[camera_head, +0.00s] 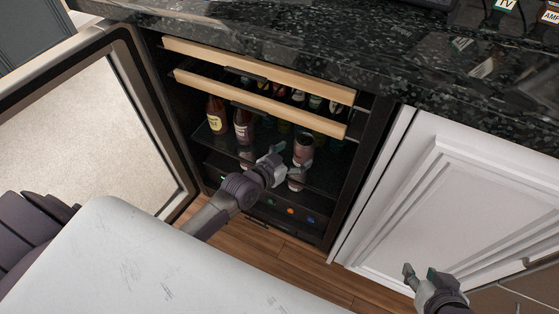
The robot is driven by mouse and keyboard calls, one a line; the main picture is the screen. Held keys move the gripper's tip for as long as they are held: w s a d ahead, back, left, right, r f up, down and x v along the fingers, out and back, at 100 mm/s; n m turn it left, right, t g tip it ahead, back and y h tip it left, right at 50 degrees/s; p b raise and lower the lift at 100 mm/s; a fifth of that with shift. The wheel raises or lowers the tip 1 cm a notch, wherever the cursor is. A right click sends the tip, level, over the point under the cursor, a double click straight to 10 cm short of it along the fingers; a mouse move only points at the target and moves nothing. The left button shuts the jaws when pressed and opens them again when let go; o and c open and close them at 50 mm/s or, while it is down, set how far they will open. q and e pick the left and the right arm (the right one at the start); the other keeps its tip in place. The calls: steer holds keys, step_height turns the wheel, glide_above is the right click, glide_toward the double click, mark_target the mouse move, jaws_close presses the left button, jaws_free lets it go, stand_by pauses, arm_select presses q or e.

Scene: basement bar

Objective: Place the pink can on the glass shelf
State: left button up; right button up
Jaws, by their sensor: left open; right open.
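The pink can (303,148) stands upright inside the open fridge and appears to rest on the dark glass shelf (323,178). My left gripper (290,163) reaches into the fridge from the left. Its fingers are open, just left of and in front of the can's lower part. I cannot tell whether a finger touches the can. My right gripper (420,272) is open and empty at the lower right, in front of the white cabinet.
Bottles (216,115) stand on the shelf left of the can. Two wood-fronted racks (260,102) hang above. The open glass door (85,130) is at left, a white cabinet (455,190) at right. A pale rounded surface (150,270) fills the lower left.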

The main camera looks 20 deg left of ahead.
arm_select(q)
steer(key=s+r+g+y, duration=0.1)
steer(key=s+g, duration=0.2)
steer(key=s, duration=0.6)
steer(key=s+a+r+n+g+y+p, duration=0.1)
steer(key=s+g, duration=0.3)
steer(key=s, duration=0.6)
steer(key=s+a+r+g+y, duration=0.1)
steer(key=s+r+g+y, duration=0.1)
steer(key=s, duration=0.7)
steer(key=shift+s+g+p, duration=0.25)
steer(key=shift+g+p, duration=0.05)
steer(key=shift+g, duration=0.4)
arm_select(e)
steer(key=s+d+f+g+h, duration=0.1)
steer(key=s+d+f+g, duration=0.1)
steer(key=s+g, duration=0.2)
steer(key=s, duration=0.3)
steer(key=shift+s+d, duration=0.15)
steer(key=shift+s, duration=0.05)
steer(key=shift+w, duration=0.1)
